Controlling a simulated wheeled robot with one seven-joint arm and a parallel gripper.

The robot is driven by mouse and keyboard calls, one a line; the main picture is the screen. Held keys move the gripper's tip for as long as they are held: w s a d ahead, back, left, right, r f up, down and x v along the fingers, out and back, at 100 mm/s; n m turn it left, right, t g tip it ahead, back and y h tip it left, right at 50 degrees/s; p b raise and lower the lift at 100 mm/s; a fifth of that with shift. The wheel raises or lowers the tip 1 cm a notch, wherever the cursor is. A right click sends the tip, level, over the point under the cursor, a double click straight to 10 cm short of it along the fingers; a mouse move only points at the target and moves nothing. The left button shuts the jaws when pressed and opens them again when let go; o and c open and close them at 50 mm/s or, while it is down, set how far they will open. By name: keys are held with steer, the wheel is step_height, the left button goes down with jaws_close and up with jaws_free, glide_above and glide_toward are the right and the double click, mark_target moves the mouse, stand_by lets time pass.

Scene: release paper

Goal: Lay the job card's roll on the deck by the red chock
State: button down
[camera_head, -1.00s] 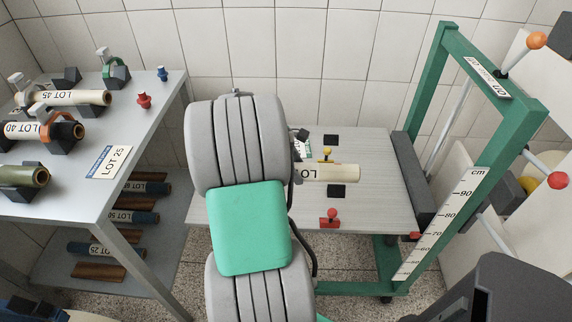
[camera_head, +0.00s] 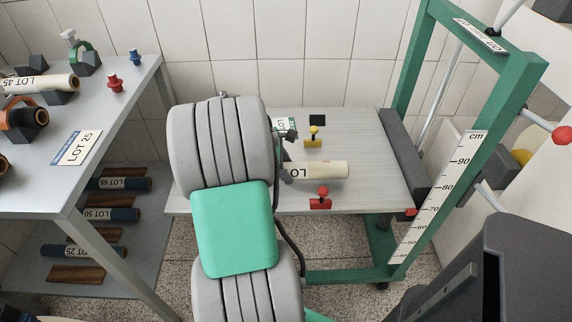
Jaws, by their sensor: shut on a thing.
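A cream roll (camera_head: 322,170) with partly hidden lettering lies level across the deck's middle in the head view. My gripper (camera_head: 285,166) is at the roll's left end, shut on it; my arm hides most of the jaws and that end. The deck (camera_head: 385,180) is a pale grey board. The red chock (camera_head: 320,199) is at its front edge, just in front of the roll. The yellow chock (camera_head: 313,138) is behind the roll. I cannot tell whether the roll touches the deck. A card reading LOT 25 (camera_head: 77,148) lies on the left table.
The green frame (camera_head: 440,130) with a cm scale (camera_head: 440,195) and a dark grey bar (camera_head: 404,155) bound the deck's right side. A black pad (camera_head: 318,120) lies at the back. The left table (camera_head: 100,122) holds several rolls and red and blue pegs.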

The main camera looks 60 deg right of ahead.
steer(key=shift+f, duration=0.7)
steer(key=shift+f, duration=0.25)
steer(key=c, duration=0.6)
jaws_free()
steer(key=shift+o, duration=0.2)
steer(key=shift+f, duration=0.1)
